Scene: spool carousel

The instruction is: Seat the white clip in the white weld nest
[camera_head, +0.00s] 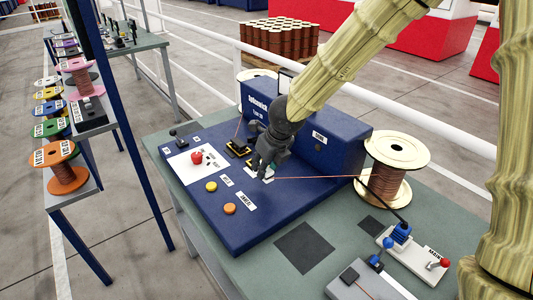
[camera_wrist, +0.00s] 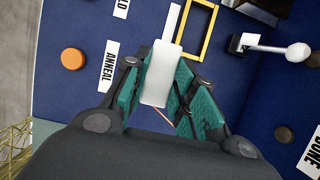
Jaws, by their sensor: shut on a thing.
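My gripper (camera_head: 262,172) is low over the blue machine's deck, beside its raised housing. In the wrist view its teal-padded fingers (camera_wrist: 157,75) are shut on the white clip (camera_wrist: 156,80), a pale block with a narrow strip running up from it. A small white patch shows at the fingertips in the head view; I cannot tell clip from white weld nest there. The nest is not clearly visible, and I cannot tell whether the clip touches it. A thin copper wire (camera_head: 315,178) runs from the fingertips to the copper spool (camera_head: 385,188) at the right.
A yellow square frame (camera_wrist: 197,32) lies close beside the clip, and a white-knobbed lever (camera_wrist: 298,51) is to its right. An orange button (camera_head: 229,208), a yellow button (camera_head: 211,187) and a red button (camera_head: 196,157) sit on the blue deck (camera_head: 265,225). The blue housing (camera_head: 335,155) stands behind.

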